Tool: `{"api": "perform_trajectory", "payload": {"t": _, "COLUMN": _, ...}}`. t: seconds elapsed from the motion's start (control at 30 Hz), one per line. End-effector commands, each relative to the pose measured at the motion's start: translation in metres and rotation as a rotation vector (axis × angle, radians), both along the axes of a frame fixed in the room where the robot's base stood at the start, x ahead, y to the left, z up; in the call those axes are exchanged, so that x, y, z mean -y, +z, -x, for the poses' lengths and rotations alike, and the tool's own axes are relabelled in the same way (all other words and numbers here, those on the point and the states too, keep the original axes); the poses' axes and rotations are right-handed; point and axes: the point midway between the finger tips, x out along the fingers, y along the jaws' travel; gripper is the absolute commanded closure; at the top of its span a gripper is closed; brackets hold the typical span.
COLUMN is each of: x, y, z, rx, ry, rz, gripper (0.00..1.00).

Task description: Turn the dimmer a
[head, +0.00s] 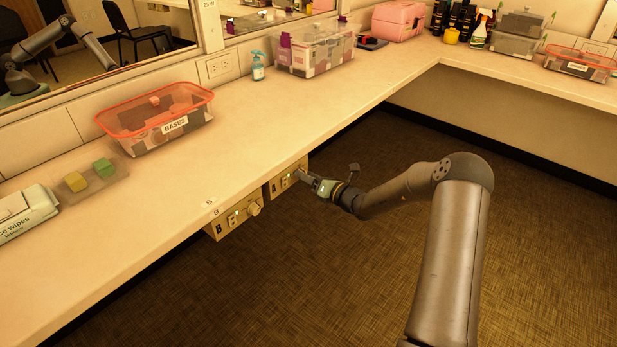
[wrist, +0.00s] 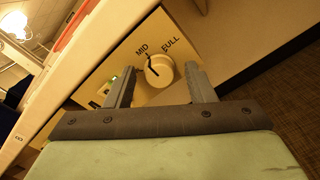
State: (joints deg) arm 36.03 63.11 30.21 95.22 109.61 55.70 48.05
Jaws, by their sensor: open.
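Dimmer box A (head: 284,179) hangs under the front edge of the counter, to the right of dimmer box B (head: 233,217). In the wrist view the round white knob of dimmer A (wrist: 158,70) sits on a cream panel marked MID and FULL. Its dark pointer line is turned toward MID. A small green light (wrist: 113,79) shows at the panel's left, partly hidden by a finger. In the wrist view my gripper (wrist: 162,80) is open, with one finger on each side of the knob; contact cannot be told.
The counter (head: 260,130) runs above the boxes. On it are the BASES bin (head: 155,120), sponges (head: 90,176), a wipes pack (head: 25,218) and a soap bottle (head: 258,66). Box B's knob (head: 254,209) sticks out nearby. The floor (head: 330,270) in front is clear.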

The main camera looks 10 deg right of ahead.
Motion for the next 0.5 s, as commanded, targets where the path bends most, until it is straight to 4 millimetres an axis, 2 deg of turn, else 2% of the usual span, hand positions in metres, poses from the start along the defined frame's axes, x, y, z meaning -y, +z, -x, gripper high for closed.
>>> {"api": "perform_trajectory", "payload": {"t": 0.13, "x": 0.004, "y": 0.001, "z": 0.004, "rx": 0.000, "ry": -0.001, "rz": 0.000, "gripper": 0.51}}
{"api": "perform_trajectory", "payload": {"t": 0.23, "x": 0.013, "y": 0.001, "z": 0.014, "rx": -0.001, "ry": -0.002, "rz": -0.001, "gripper": 0.51}}
{"api": "perform_trajectory", "payload": {"t": 0.5, "x": 0.053, "y": 0.002, "z": 0.062, "rx": -0.001, "ry": -0.004, "rz": 0.001, "gripper": 0.51}}
